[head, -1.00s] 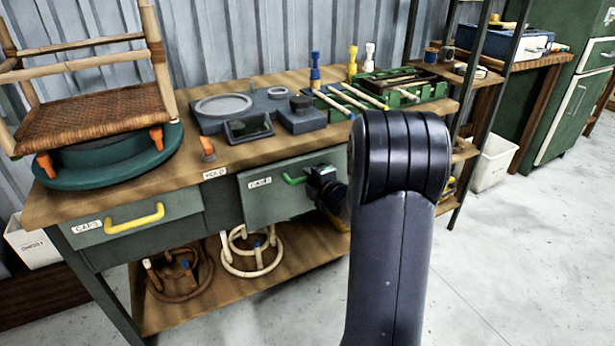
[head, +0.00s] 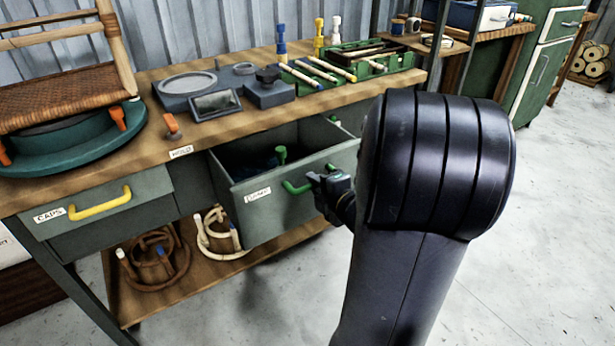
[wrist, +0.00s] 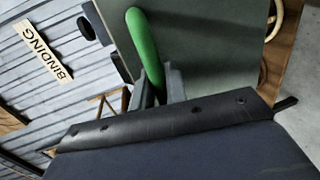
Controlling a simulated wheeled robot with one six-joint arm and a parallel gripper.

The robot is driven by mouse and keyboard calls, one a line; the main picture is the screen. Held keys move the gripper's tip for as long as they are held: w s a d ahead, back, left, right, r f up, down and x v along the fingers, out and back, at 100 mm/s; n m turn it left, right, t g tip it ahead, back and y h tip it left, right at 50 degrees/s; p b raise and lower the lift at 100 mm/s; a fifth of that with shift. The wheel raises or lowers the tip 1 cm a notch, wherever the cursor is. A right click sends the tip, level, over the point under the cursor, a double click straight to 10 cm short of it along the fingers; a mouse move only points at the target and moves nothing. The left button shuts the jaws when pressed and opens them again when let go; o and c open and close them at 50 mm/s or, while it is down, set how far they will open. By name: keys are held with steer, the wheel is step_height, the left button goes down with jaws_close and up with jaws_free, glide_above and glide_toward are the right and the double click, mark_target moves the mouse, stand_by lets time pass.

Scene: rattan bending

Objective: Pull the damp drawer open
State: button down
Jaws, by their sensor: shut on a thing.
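The damp drawer (head: 262,215) is a grey-green drawer under the bench top, labelled DAMP, and it stands pulled out with its inside showing. Inside it I see dark contents and a green knob-like thing (head: 281,154). Its green handle (head: 298,186) is on the front. My gripper (head: 330,185) is at the right part of this handle, partly hidden by my arm. In the wrist view the green handle (wrist: 144,45) runs down between the fingers of my gripper (wrist: 160,85), which is shut on it.
The caps drawer (head: 100,215) with a yellow handle is shut at the left. The bench top (head: 215,135) carries a turntable with a woven chair, grey fixtures and a green tray. Rattan coils (head: 155,260) lie on the lower shelf. Floor at the right is free.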

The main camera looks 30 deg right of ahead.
steer(key=shift+s, duration=0.6)
steer(key=c, duration=1.5)
jaws_free()
steer(key=shift+o, duration=0.2)
steer(key=shift+s, duration=0.1)
steer(key=p+v, duration=0.2)
steer(key=v, duration=0.8)
steer(key=shift+s+p, duration=0.3)
steer(key=shift+p, duration=0.05)
steer(key=shift+w, duration=0.15)
